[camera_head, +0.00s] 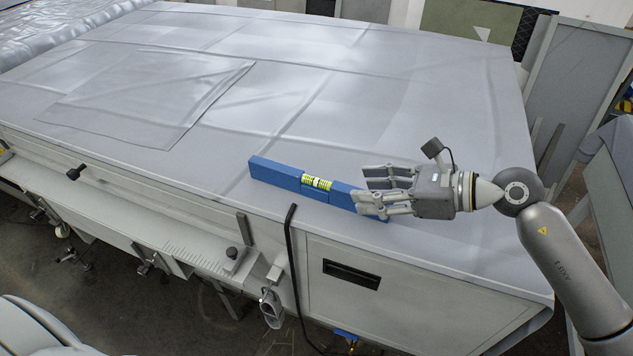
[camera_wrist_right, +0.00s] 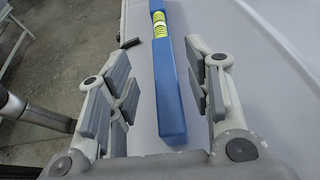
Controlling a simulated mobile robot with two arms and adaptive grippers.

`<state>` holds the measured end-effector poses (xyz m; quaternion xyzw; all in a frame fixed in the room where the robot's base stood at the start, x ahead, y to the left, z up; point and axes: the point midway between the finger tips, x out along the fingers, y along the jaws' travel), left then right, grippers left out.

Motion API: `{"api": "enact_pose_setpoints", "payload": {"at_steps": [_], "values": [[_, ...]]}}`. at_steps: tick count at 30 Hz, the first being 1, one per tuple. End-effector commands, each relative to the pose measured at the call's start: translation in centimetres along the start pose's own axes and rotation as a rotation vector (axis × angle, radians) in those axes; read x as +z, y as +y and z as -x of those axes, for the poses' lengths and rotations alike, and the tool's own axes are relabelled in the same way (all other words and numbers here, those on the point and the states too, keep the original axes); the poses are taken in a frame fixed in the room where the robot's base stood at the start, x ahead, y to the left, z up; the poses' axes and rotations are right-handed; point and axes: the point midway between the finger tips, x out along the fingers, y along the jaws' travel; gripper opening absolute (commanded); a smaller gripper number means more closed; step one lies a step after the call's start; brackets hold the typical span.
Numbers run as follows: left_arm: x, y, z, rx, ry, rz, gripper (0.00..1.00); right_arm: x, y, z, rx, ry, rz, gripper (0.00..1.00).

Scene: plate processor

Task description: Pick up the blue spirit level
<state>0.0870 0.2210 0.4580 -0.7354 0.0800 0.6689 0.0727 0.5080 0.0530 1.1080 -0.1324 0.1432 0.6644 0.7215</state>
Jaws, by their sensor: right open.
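The blue spirit level (camera_head: 275,174) is a long blue bar with a yellow-green vial in its middle. It lies on the grey covered table top near the front edge. My right gripper (camera_head: 374,189) is at the level's right end, which its fingers partly hide in the head view. In the right wrist view the level (camera_wrist_right: 171,95) runs between the two spread finger sets of my right gripper (camera_wrist_right: 163,95), apart from both. The right gripper is open and empty. My left gripper does not show in either view.
The table top (camera_head: 330,110) is wide and mostly clear, with a loose flat sheet (camera_head: 150,95) at the left. A black bent rod (camera_head: 290,240) and small knobs stand along the front edge. Panels (camera_head: 580,80) lean beyond the table's right end.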

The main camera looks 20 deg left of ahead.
Motion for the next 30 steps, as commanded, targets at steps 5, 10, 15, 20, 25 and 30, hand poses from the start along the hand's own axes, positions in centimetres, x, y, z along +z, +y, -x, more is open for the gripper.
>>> {"api": "enact_pose_setpoints", "payload": {"at_steps": [5, 10, 15, 20, 25, 30], "values": [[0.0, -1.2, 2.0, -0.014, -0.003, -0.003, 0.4, 0.0, -0.2, -2.1, 0.004, -0.001, -0.005, 0.46], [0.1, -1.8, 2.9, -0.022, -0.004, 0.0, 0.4, -0.3, -0.3, -4.3, 0.002, -0.001, -0.003, 0.46], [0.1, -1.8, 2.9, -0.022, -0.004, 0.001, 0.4, -0.5, -0.3, -4.9, 0.001, 0.0, -0.001, 0.46], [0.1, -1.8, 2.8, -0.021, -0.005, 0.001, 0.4, -0.6, -0.3, -4.9, 0.001, 0.0, -0.001, 0.45], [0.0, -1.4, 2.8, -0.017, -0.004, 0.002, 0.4, -0.5, -0.3, -4.8, 0.001, 0.0, -0.001, 0.23], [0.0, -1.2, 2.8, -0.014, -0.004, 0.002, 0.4, -0.5, -0.4, -4.8, 0.001, 0.0, -0.001, 0.01]]}}
